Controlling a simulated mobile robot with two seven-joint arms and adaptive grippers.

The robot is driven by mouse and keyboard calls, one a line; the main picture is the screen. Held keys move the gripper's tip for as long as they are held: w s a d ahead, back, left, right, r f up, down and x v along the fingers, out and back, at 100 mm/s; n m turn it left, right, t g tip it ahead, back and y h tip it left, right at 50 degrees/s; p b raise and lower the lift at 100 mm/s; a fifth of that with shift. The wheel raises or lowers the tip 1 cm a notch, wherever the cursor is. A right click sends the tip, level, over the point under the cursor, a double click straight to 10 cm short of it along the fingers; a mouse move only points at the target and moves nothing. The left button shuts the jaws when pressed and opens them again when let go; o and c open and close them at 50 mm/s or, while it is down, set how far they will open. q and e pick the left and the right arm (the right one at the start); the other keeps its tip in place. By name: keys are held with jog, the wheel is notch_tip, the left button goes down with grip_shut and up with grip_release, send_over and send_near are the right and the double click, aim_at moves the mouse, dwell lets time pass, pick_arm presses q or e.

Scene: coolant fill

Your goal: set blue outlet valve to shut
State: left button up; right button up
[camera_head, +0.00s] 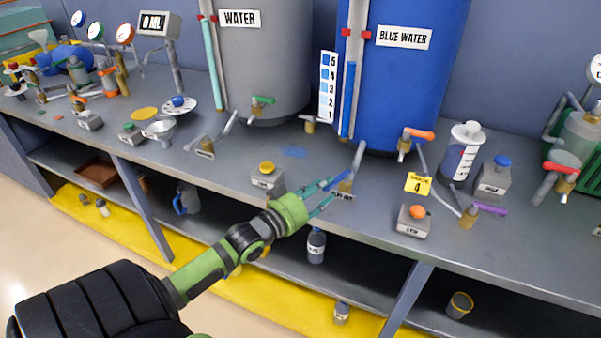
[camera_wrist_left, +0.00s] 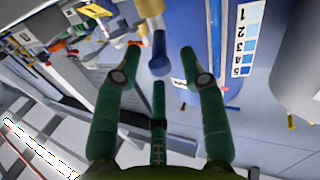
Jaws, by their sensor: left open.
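The blue outlet valve (camera_head: 346,187) sits at the bench's front edge, at the foot of a slanted grey pipe below the blue water tank (camera_head: 392,95). My left gripper (camera_head: 340,186) is open around the valve area, and its green fingers partly hide it. In the left wrist view, a blue handle (camera_wrist_left: 160,60) on a brass-coloured body (camera_wrist_left: 152,15) shows between the spread fingers of the left gripper (camera_wrist_left: 160,62). I see no clear contact. The handle's exact angle is hard to tell. My right gripper is not in view.
A yellow-button box (camera_head: 267,175) stands left of the gripper, and an orange-button box (camera_head: 414,220) stands to its right. An orange-handled tap (camera_head: 418,134) is on the blue tank. A purple-handled valve (camera_head: 488,209) is further right. A bottle (camera_head: 316,245) stands on the shelf below.

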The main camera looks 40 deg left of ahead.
pick_arm(q)
jog(key=s, duration=0.8)
jog(key=shift+s+a, duration=0.25)
jog(key=shift+a, duration=0.15)
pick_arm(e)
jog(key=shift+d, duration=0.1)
pick_arm(q)
jog(key=shift+r, duration=0.1)
